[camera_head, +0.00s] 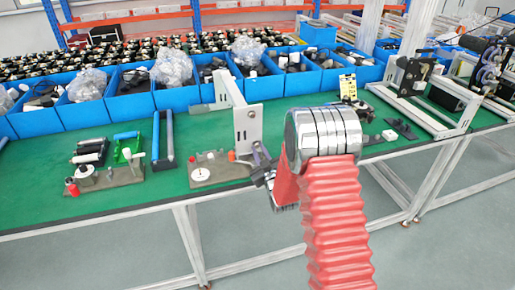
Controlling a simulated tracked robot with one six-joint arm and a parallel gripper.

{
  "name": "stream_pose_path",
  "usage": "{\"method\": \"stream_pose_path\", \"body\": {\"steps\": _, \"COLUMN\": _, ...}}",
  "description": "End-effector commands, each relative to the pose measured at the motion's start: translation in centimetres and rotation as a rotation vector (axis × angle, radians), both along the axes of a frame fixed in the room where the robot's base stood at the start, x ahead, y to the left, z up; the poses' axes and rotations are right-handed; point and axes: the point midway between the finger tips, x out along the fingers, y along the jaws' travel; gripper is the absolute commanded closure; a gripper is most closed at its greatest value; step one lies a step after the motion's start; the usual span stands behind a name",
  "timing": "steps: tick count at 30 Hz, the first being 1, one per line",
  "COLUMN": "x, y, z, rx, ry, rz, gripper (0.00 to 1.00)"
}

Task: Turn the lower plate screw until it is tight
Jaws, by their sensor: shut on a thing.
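The light grey upright plate (247,122) stands at the front end of a bracket on the green table, with small dark marks on its face. My gripper (259,160) is at the lower right edge of this plate, reaching in from the right. The jaws are small and dark here and look shut at the place of the lower plate screw. The screw itself is hidden behind the jaws or too small to make out. How far it is turned in cannot be seen.
A base board with a white disc (200,175) lies just left of the plate. Left of it are a blue frame (163,140) and a fixture with rollers (88,178). Blue bins (180,97) line the back. A metal frame (415,95) stands at right.

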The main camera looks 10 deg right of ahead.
Motion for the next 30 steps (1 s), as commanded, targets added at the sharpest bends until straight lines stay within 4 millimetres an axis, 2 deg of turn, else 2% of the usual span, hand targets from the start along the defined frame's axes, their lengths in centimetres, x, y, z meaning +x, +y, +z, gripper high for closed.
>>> {"method": "stream_pose_path", "body": {"steps": 8, "x": 0.01, "y": 0.00, "z": 0.00, "rx": 0.060, "ry": 0.005, "rz": 0.000, "gripper": 1.00}}
{"method": "stream_pose_path", "body": {"steps": 30, "x": 0.10, "y": 0.08, "z": 0.02, "rx": 0.633, "ry": 0.052, "rz": 0.001, "gripper": 1.00}}
